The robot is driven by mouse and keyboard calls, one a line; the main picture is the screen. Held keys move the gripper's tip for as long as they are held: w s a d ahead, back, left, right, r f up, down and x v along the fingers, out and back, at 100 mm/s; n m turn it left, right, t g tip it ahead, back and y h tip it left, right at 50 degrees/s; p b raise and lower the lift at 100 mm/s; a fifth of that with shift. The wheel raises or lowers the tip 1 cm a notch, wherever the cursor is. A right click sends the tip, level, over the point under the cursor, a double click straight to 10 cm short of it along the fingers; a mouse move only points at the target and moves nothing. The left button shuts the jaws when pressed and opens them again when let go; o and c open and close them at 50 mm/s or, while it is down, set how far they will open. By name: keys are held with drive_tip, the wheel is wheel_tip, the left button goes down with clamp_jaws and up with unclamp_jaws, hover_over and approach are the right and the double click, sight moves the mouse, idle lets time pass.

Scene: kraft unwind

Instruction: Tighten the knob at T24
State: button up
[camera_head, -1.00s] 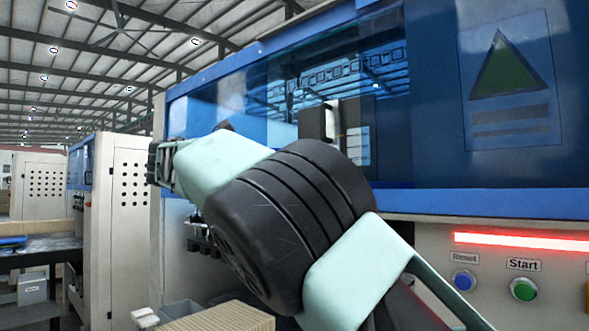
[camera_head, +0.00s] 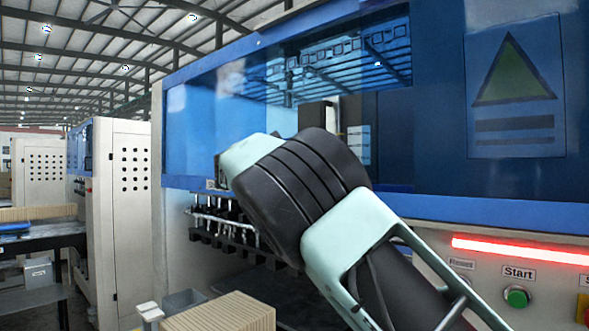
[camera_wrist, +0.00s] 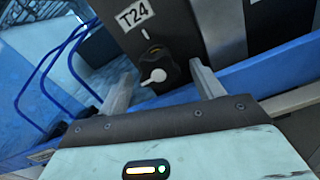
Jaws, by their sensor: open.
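The T24 label (camera_wrist: 135,14) is on a dark panel in the wrist view. Below it is a knob (camera_wrist: 154,76) with a pale, rounded lever-like end and a dark stem. My gripper (camera_wrist: 162,80) is open, with one finger to the left of the knob and one to the right. The knob lies between the fingers in the picture; I cannot tell whether either touches it. In the head view my arm hides the gripper and the knob.
The blue machine (camera_head: 480,215) fills the right, with a green Start button (camera_head: 517,298) and a red light bar (camera_head: 520,249). Stacked cardboard (camera_head: 225,314) stands low in front. A row of fittings (camera_head: 222,222) sits under the machine's edge.

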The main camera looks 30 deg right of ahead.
drive_tip(key=c, duration=1)
drive_tip(key=shift+m+b, duration=1.4)
drive_tip(key=shift+m, duration=0.2)
drive_tip(key=o, duration=1)
drive_tip(key=shift+a, duration=0.1)
drive_tip(key=shift+p, duration=0.3)
